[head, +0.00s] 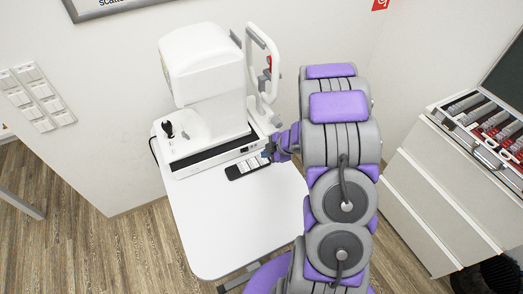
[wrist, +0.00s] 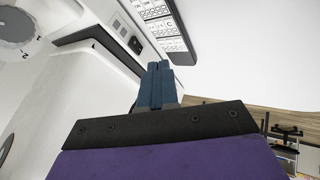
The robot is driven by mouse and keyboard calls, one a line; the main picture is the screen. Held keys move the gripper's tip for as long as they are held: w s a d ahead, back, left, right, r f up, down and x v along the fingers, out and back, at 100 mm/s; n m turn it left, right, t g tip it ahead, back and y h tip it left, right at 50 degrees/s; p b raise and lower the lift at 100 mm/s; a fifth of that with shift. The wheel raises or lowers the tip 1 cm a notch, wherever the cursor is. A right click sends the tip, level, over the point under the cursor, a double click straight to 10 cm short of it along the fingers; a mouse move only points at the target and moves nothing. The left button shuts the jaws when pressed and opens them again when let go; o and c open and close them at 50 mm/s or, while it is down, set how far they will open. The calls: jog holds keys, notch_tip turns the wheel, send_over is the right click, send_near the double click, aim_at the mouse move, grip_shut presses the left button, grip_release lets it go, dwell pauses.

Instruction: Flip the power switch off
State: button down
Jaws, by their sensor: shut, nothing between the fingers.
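A white eye-test machine (head: 205,65) stands on a white table (head: 225,225). A small black part that looks like the power switch (wrist: 135,45) shows on the machine's side panel in the wrist view, just beyond and left of my fingertips. I cannot tell its on or off position. My gripper (head: 267,152) is at the lower right of the machine's base in the head view. In the wrist view its blue-grey fingers (wrist: 158,68) are shut together and empty. They appear apart from the switch, though the exact gap is unclear.
A dark-edged panel with white keys or cards (head: 247,167) lies by the machine's base, close under my gripper. White wall plates (head: 37,95) are at left. A drawer cabinet (head: 435,195) with an open lens case (head: 485,128) stands at right. The table's front is clear.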

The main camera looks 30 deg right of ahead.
aim_at(252, 160)
jog(key=shift+d, duration=0.15)
jog(key=b+x, duration=0.4)
jog(key=x, duration=0.6)
jog(key=shift+a+f, duration=0.2)
jog(key=shift+f, duration=0.15)
jog(key=shift+w+d+r, duration=0.15)
jog(key=shift+w, duration=0.4)
jog(key=shift+w+d+r, duration=0.15)
jog(key=shift+w, duration=0.45)
jog(key=shift+w+d, duration=0.1)
jog(key=shift+w, duration=0.75)
jog(key=shift+r, duration=0.1)
